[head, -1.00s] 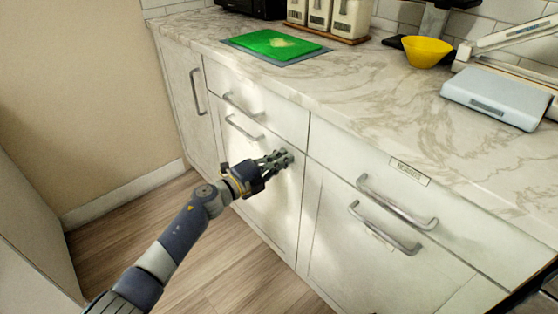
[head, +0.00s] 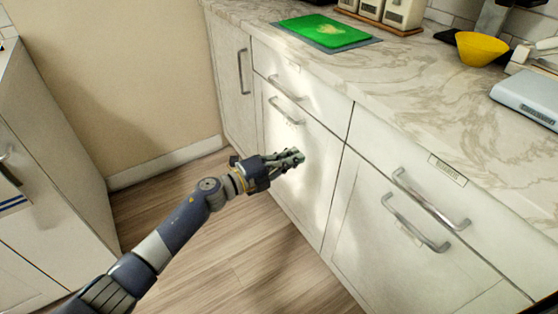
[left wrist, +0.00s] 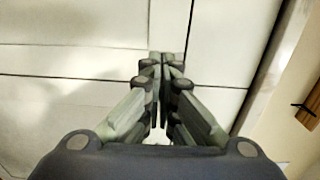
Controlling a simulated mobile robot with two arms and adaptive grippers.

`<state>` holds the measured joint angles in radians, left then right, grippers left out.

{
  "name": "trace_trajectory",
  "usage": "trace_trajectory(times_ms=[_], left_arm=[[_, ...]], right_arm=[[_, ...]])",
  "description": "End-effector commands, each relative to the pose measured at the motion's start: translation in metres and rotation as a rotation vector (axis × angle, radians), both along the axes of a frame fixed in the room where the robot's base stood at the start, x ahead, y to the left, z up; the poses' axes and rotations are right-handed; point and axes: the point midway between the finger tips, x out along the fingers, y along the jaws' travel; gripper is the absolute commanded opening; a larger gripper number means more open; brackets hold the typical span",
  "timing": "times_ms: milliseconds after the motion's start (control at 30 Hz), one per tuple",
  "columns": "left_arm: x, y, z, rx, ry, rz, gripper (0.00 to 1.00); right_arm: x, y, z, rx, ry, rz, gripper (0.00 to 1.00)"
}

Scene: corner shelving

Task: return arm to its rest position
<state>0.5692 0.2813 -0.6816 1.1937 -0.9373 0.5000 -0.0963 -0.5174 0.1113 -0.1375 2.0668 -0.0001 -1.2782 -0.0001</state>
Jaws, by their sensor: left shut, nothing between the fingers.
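My left arm comes in from the lower left of the head view. It reaches out over the floor toward the white cabinet fronts (head: 315,195). My left gripper (head: 297,158) is in front of the lower cabinet front, below its bar handle (head: 287,111). Its fingers are shut with nothing between them. In the left wrist view the fingertips (left wrist: 165,62) are together, with pale cabinet panels and a dark seam behind them. I cannot tell the exact gap between fingertips and cabinet. My right gripper does not show.
A marble counter (head: 440,110) runs above the cabinets. On it are a green cutting board (head: 322,31), a yellow bowl (head: 480,47) and a pale blue scale (head: 528,97). Two more bar handles (head: 415,222) stick out at right. Another cabinet (head: 45,150) stands at left. Wood floor (head: 215,250) is clear.

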Motion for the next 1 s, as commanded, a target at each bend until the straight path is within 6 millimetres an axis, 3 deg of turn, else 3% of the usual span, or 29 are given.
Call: trace_trajectory(times_ms=[200,500,667,867,1000], left_arm=[[-0.018,0.028,0.000,0.001,0.000,0.001,0.00],[-0.023,0.036,-0.001,-0.009,0.007,0.010,0.00],[-0.022,0.045,-0.007,-0.118,0.089,0.141,0.00],[-0.030,0.097,-0.048,-0.358,0.359,0.500,0.00],[-0.059,0.143,-0.101,-0.490,0.602,0.766,0.00]], right_arm=[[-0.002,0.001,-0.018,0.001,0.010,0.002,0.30],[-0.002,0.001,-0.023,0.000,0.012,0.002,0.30],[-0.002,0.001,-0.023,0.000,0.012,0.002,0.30],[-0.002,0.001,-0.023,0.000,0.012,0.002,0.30],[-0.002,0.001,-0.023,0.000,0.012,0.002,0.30]])
